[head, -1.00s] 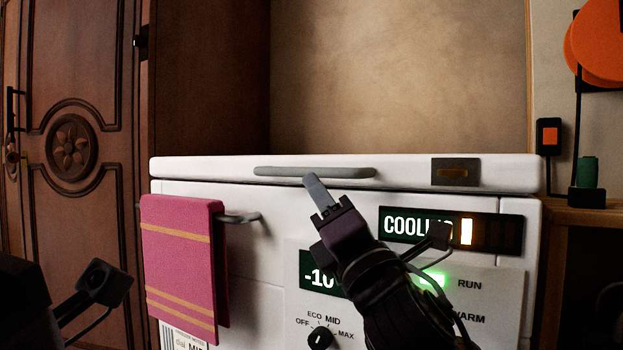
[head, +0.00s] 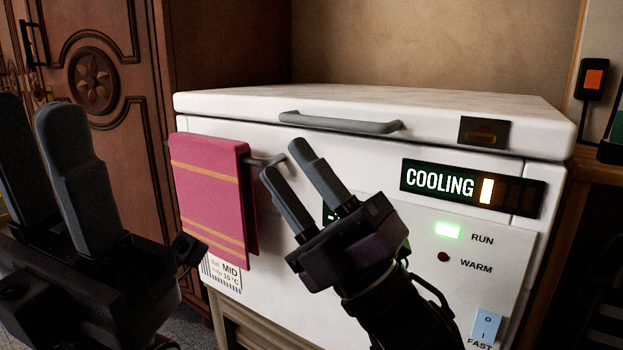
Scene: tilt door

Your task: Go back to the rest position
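A white chest freezer (head: 300,262) stands ahead with its lid (head: 390,103) down. A grey handle (head: 340,123) runs along the lid's front edge. My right gripper (head: 284,162) is in front of the freezer's front panel, below the handle and apart from it. Its two fingers are parted with a narrow gap and nothing between them. My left gripper (head: 38,112) is close at the left edge of the head view, pointing up. Its fingers are apart and hold nothing.
A pink towel (head: 208,195) hangs on a rail at the freezer's left front. A COOLING display (head: 470,187) and a green RUN light (head: 447,230) are on the front panel. A carved wooden door (head: 120,60) is at the left. A wooden shelf edge is at the right.

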